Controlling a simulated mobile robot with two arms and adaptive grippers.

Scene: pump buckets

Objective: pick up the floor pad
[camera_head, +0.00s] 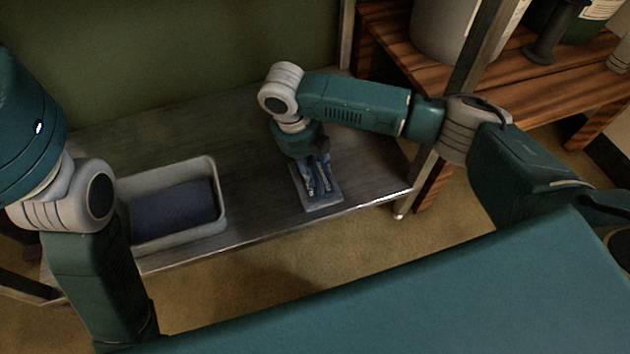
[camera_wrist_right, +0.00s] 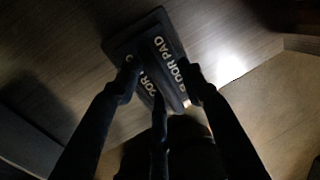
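The floor pad (camera_head: 324,201) is a small flat grey piece lying on the wooden shelf near its front edge. In the right wrist view the floor pad (camera_wrist_right: 123,43) looks dark, with pale lettering partly hidden by the fingers. My right gripper (camera_head: 318,187) points down over the pad. In the right wrist view its dark fingers (camera_wrist_right: 160,80) are spread apart over the pad. I cannot tell whether they touch it. My left arm comes in at the left, but its gripper is out of view.
A pale bin (camera_head: 216,185) with dark contents stands on the shelf left of the pad. A metal post (camera_head: 478,50) and a wooden rack (camera_head: 560,65) with a large white bucket (camera_head: 445,30) are at the upper right. Bare shelf (camera_head: 253,200) lies between bin and pad.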

